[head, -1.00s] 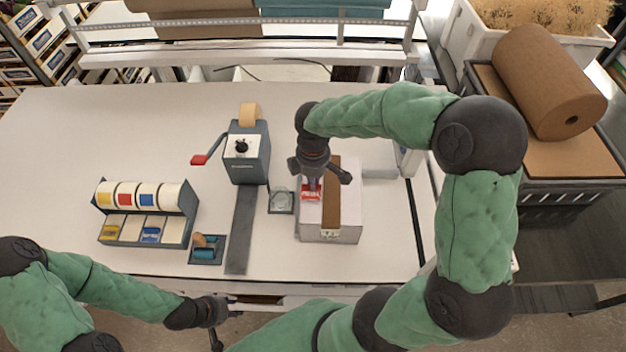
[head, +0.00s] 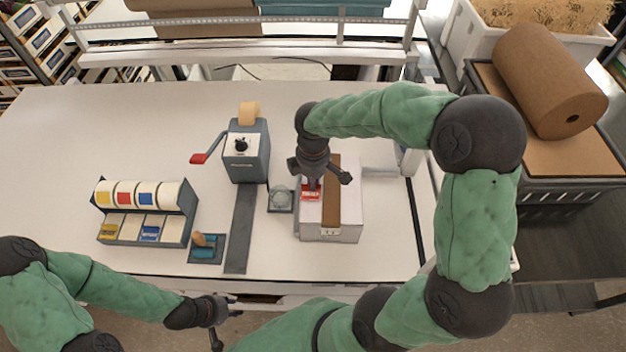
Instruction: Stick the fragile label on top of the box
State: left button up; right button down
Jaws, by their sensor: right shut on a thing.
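The box (head: 348,214) is a closed white carton with a brown tape strip (head: 331,205) along its top, standing on the table right of centre. The red and white fragile label (head: 311,191) is at the left part of the box top, beside the tape. My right gripper (head: 318,185) reaches down over the box top and is shut on the label; its fingertips are partly hidden. I cannot tell whether the label lies fully flat on the box. My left gripper (head: 228,320) is open and empty, in front of the table's front edge.
A label dispenser (head: 188,212) with several rolls stands at the left. A tape machine (head: 246,155) with a red-handled crank stands at the centre. The table's far left is clear.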

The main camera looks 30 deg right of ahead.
jog(key=shift+f, duration=0.15)
jog(key=c, duration=1.4)
grip_release()
jog(key=shift+o, duration=0.2)
jog(key=shift+r+p, duration=1.75)
jog(key=shift+r, duration=0.6)
